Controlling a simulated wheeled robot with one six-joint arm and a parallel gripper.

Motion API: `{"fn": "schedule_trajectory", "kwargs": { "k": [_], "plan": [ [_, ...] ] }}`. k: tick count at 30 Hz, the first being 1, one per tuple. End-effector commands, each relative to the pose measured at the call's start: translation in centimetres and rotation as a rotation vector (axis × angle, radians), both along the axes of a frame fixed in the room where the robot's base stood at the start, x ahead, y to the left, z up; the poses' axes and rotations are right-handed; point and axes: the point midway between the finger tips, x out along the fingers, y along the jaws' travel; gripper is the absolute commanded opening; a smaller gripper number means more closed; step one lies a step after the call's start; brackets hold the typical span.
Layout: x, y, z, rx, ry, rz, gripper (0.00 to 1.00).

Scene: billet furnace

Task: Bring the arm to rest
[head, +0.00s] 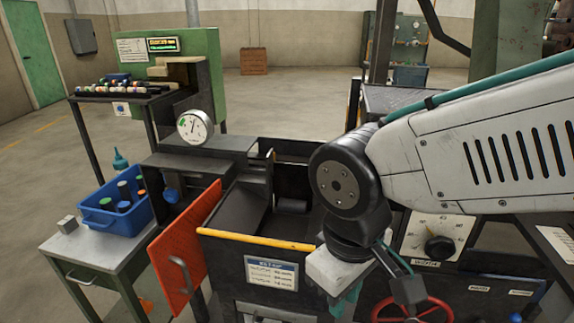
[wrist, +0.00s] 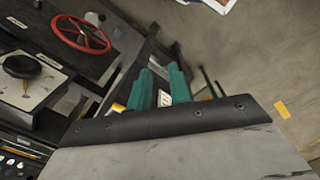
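My arm reaches in from the right side of the head view, with its white upper link and black elbow joint in front of the bin. My gripper (wrist: 160,72) has two teal fingers, which stand apart with a narrow gap. Nothing is seen held between them. In the head view, part of the teal gripper (head: 346,302) shows below the white wrist housing, in front of the bin's dark front. The rest of it is hidden by the wrist.
A dark bin (head: 220,233) with a yellow rim stands close behind the wrist. An orange panel (head: 183,250) leans out at its left. A red handwheel (head: 412,309) and a black dial knob (head: 439,247) are near the arm. A blue crate (head: 116,213) sits on the left cart.

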Motion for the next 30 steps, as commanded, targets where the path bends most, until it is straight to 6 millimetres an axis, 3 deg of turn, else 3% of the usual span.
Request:
{"fn": "schedule_trajectory", "kwargs": {
  "k": [1, 6, 12, 18, 30],
  "plan": [
    [0.1, -2.6, 0.8, 0.004, 0.003, -0.073, 0.2],
    [-1.0, -9.3, 2.5, 0.019, 0.016, -0.28, 0.2],
    [-2.6, -15.0, 4.0, 0.056, -0.03, -0.522, 0.2],
    [-3.0, -18.0, 5.0, 0.081, -0.1, -0.675, 0.2],
    [-3.0, -18.5, 5.2, 0.082, -0.109, -0.712, 0.2]
  ]
}}
